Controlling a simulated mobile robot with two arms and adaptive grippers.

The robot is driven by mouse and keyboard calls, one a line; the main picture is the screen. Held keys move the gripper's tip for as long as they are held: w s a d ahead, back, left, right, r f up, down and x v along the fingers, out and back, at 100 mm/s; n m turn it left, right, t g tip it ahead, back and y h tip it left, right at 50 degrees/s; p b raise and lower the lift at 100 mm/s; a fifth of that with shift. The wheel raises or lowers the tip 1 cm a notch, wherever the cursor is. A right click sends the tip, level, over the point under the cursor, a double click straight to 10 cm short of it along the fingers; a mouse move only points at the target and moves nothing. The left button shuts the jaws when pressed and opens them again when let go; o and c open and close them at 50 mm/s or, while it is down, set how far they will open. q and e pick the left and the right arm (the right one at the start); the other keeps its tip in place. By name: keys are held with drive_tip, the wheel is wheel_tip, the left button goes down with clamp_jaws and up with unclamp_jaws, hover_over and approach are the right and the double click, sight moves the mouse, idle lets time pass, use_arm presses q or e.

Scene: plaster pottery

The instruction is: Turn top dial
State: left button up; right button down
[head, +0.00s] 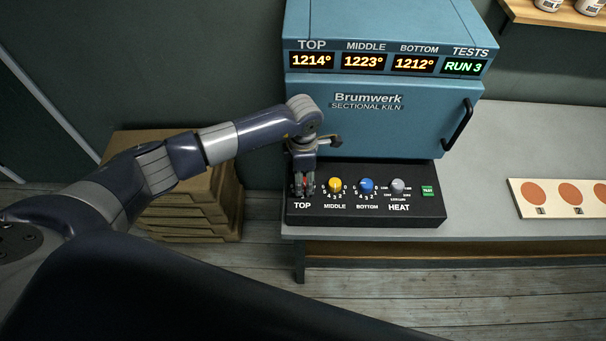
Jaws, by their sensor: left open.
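The blue kiln (380,125) stands on the grey table, with a black control panel (420,208) in front of it. The TOP dial is at the panel's left end, above the label "TOP", and is mostly hidden; a bit of red shows between the fingers. My left gripper (304,190) points down over this dial with its fingers open around it. I cannot tell whether they touch it. The yellow MIDDLE dial (335,184), the blue BOTTOM dial (367,186) and the grey HEAT dial (398,186) stand to the right. The display (388,63) reads TOP 1214°, MIDDLE 1223°, BOTTOM 1212°, TESTS RUN 3.
A green test button (428,191) is at the panel's right end. A white board with round terracotta tiles (562,199) lies on the grey table (490,150) at right. Stacked cardboard boxes (200,205) stand left of the table. A shelf with jars (555,12) is at top right.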

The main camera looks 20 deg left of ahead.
use_arm(q)
drive_tip(key=shift+f, duration=0.6)
drive_tip(key=c, duration=1.1)
drive_tip(key=shift+f+m+b, duration=0.15)
drive_tip(key=shift+m+b, duration=0.15)
drive_tip(key=shift+b, duration=0.45)
drive_tip(key=m+b, duration=1.4)
drive_tip(key=b, duration=0.8)
drive_tip(key=shift+f+m, duration=0.1)
drive_tip(key=shift+m, duration=0.2)
drive_tip(key=m+b, duration=0.2)
drive_tip(key=shift+r+m+b, duration=0.2)
drive_tip(key=shift+m+b, duration=0.2)
drive_tip(key=shift+r, duration=0.1)
